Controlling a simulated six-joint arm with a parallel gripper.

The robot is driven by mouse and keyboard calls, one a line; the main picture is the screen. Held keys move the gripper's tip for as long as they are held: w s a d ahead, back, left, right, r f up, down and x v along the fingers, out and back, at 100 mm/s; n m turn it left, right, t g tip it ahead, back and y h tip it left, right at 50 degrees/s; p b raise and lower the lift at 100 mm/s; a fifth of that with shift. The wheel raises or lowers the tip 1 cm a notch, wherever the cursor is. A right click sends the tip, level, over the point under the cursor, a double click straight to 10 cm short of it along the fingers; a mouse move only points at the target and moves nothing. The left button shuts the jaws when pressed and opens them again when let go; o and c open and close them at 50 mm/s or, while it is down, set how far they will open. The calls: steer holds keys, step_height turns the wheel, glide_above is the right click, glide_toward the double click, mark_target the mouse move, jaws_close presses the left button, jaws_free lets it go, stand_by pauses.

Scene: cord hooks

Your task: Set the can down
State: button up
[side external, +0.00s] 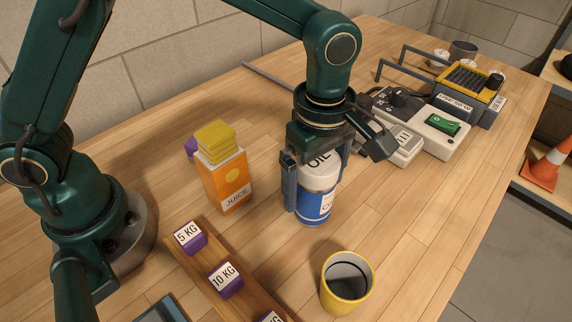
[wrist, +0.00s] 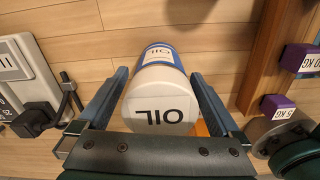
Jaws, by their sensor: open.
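The can (side external: 315,205) is blue and white, with a white lid marked OIL. It stands upright on the wooden table in the side external view. In the wrist view the can (wrist: 160,95) sits between the two fingers, its lid toward the camera. My gripper (side external: 316,198) is around the upper part of the can, pointing down. Its fingers (wrist: 156,95) are open, with a gap visible on both sides of the can in the wrist view.
An orange juice carton (side external: 226,182) with a yellow block on top stands left of the can. A yellow cup (side external: 346,284) stands in front. A wooden rail (side external: 205,262) bears purple weights. A grey device (side external: 437,133) with a green switch lies behind right. Table right of the can is clear.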

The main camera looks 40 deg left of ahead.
step_height(320, 180, up, 10)
steer(key=shift+f, duration=0.25)
steer(key=shift+f, duration=0.1)
steer(key=shift+f, duration=5.25)
steer(key=shift+f, duration=0.65)
steer(key=r, duration=0.4)
steer(key=shift+w+a+r, duration=0.1)
steer(key=shift+a+r, duration=0.2)
steer(key=shift+a, duration=0.05)
steer(key=w+a+r+n, duration=0.1)
steer(key=a+r, duration=0.2)
steer(key=a, duration=0.9)
steer(key=a+r+n, duration=0.1)
steer(key=a+r, duration=0.2)
steer(key=a, duration=0.9)
steer(key=w+d+f, duration=0.1)
steer(key=d+f, duration=0.1)
steer(key=d, duration=0.1)
steer(key=w+d+f, duration=0.2)
steer(key=d, duration=0.2)
steer(key=w+d+f, duration=0.1)
steer(key=d+f, duration=0.2)
steer(key=shift+w+d, duration=0.35)
steer(key=shift+w, duration=0.05)
